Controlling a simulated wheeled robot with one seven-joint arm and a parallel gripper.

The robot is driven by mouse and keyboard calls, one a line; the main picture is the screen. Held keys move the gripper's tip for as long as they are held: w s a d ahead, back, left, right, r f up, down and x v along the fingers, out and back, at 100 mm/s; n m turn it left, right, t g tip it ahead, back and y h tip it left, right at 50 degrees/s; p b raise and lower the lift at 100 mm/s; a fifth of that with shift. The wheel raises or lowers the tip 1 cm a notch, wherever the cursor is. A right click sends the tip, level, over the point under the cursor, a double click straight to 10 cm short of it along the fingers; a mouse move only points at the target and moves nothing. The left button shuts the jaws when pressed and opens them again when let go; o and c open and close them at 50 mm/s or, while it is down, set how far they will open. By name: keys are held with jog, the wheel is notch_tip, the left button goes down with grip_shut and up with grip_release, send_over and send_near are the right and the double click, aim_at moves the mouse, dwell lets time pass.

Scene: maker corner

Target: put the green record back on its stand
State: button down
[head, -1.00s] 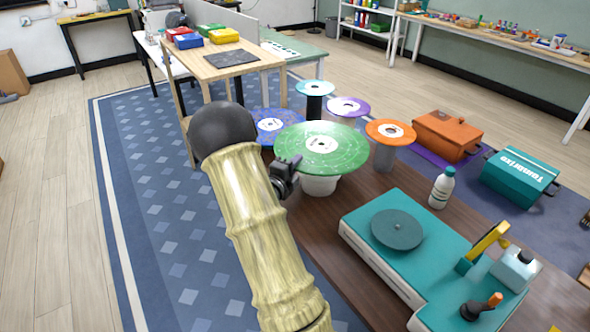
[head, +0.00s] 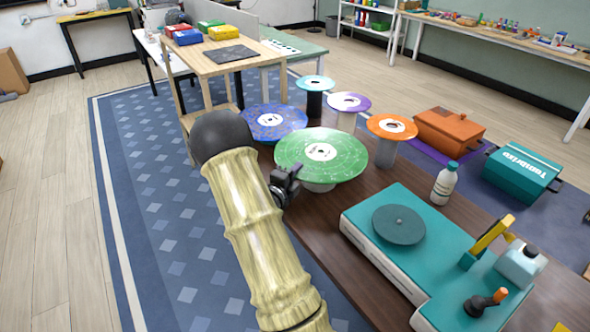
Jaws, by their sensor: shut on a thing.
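Blue (head: 288,119), cyan (head: 315,83), purple (head: 349,102) and orange (head: 391,127) records sit behind and beside it. A teal turntable (head: 365,228) and a white bottle (head: 444,184) stand to the right. Brown tabletop is clear between the turntable and stand.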

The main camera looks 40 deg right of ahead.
jog(key=shift+f+b, duration=0.65)
jog(key=shift+f, duration=0.3)
jog(key=shift+s+b, duration=0.1)
jog(key=shift+b, duration=0.75)
dwell(1.1)
jog(key=shift+f+b, duration=0.65)
jog(key=shift+b, duration=0.3)
dwell(1.1)
jog(key=c, duration=1.5)
grip_release()
jog(key=shift+a, duration=0.1)
jog(key=v, duration=1.7)
jog(key=shift+a+b, duration=0.15)
jog(key=shift+b, duration=0.15)
